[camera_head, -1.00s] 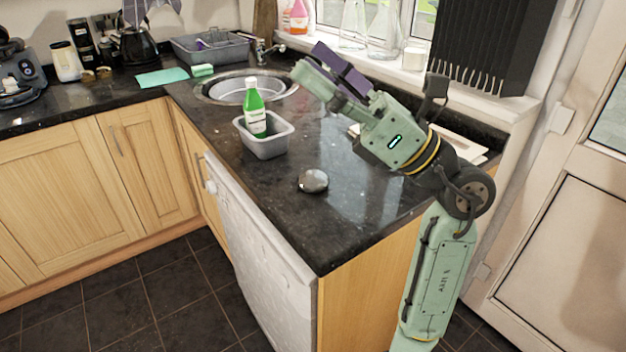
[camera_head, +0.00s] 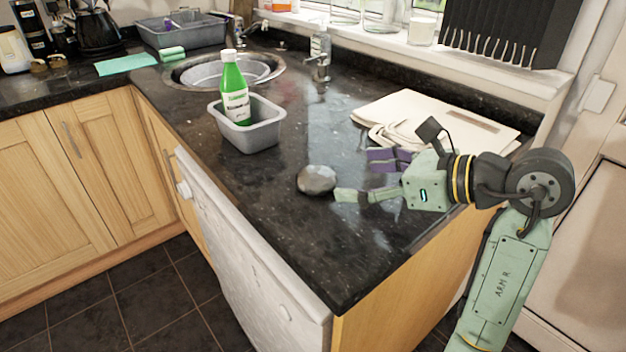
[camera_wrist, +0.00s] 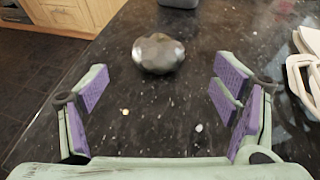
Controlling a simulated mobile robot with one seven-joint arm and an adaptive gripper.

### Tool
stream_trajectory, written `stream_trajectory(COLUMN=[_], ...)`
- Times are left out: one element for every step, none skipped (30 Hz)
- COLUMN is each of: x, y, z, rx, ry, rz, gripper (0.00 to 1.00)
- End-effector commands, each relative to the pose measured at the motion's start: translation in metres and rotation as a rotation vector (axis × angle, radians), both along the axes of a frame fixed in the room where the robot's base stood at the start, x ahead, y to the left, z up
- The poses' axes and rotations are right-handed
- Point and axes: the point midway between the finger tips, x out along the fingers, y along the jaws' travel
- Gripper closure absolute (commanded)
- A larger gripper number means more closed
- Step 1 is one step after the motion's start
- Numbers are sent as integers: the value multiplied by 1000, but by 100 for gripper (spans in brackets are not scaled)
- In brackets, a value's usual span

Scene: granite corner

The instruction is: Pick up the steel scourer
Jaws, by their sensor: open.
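The steel scourer (camera_head: 316,180) is a rounded, shiny grey lump on the black granite worktop. In the wrist view the scourer (camera_wrist: 158,53) lies ahead of my gripper, near the top centre, between the lines of the two fingers but beyond their tips. My gripper (camera_head: 362,177) is open and empty, low over the worktop, just right of the scourer. In the wrist view my gripper (camera_wrist: 162,85) shows purple finger pads spread wide on both sides. Nothing hides the scourer in either view.
A grey tub (camera_head: 252,137) holding a green bottle (camera_head: 235,88) stands behind the scourer. White boards (camera_head: 435,117) lie on the worktop behind my gripper. The sink (camera_head: 222,70) is at the back left. The worktop's front edge is close to the scourer.

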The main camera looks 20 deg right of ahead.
Motion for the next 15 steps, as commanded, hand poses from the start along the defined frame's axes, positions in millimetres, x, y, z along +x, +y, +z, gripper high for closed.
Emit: stream_trajectory(x=[7, 10, 15, 18, 21, 24, 26, 27, 29, 30, 33, 36, 39, 43, 48], y=[6, 9, 12, 14, 16, 18, 19, 20, 21, 22, 24, 27, 30, 33, 37], z=[0, -2, -5, -6, -8, -9, -10, -11, -11, -12, -12, -13, -14, -15, -16], rx=[2, 3, 1, 1, 1, 0, 1, 1, 1, 0, 2, 3, 4, 3, 3], ry=[0, 1, 1, 1, -1, -1, -2, -2, -2, -1, 0, 1, 1, 1, 1], rz=[4, 3, 4, 4, 3, 2, 2, 2, 2, 2, 3, 3, 4, 5, 5], gripper=[19, 19, 19, 19, 19, 19, 19, 19, 19, 19, 19, 19, 19, 19, 19])
